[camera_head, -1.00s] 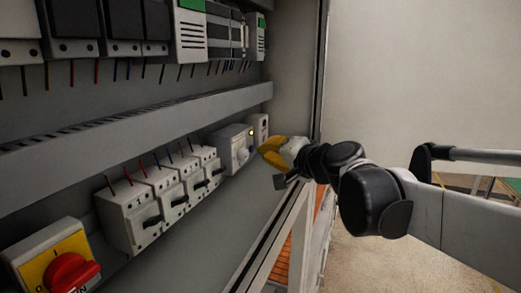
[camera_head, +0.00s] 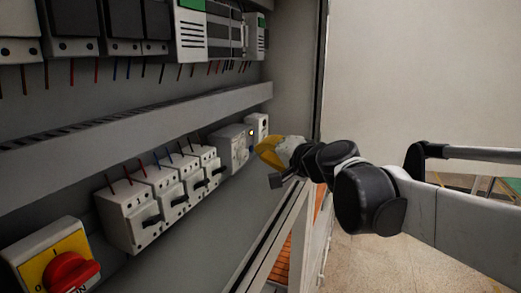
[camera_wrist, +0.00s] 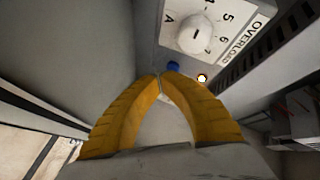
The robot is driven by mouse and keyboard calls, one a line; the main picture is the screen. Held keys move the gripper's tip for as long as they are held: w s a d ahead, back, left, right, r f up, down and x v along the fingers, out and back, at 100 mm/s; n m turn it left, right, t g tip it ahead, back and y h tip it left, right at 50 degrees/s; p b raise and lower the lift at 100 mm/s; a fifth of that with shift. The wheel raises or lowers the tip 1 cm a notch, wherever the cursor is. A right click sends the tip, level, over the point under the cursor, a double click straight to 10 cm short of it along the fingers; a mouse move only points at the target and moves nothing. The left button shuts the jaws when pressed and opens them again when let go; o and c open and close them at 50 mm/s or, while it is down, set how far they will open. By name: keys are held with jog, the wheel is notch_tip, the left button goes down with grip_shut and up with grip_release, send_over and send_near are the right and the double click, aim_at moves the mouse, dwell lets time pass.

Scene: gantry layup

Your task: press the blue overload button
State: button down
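The overload unit (camera_head: 231,150) is a light grey box near the right end of the lower device row. In the wrist view its white faceplate (camera_wrist: 224,50) carries the word OVERLOAD and a white dial (camera_wrist: 195,35). The small blue button (camera_wrist: 173,67) shows below the dial, just beyond my fingertips and partly hidden by them. In the head view the button is not visible. My gripper (camera_wrist: 160,76) has yellow fingers whose tips meet, with nothing between them. It also shows in the head view (camera_head: 261,148), in front of the unit's right side. Contact with the button cannot be told.
A small lit lamp (camera_wrist: 202,78) sits right of the button. Several breakers (camera_head: 160,205) and a red rotary switch (camera_head: 70,270) stand to the left. A grey duct (camera_head: 130,125) runs above the row. The cabinet's side wall (camera_head: 296,70) is close on the right.

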jog(key=shift+w+a, duration=0.15)
jog(key=shift+a, duration=0.25)
dwell(0.4)
jog(key=shift+d, duration=0.1)
jog(key=shift+s+d, duration=0.3)
jog(key=shift+d, duration=0.4)
jog(key=shift+s+d, duration=0.3)
jog(key=shift+d, duration=0.5)
jog(key=shift+s+d, duration=0.25)
jog(key=shift+d, duration=0.5)
jog(key=shift+s+d, duration=0.3)
jog(key=shift+d, duration=0.5)
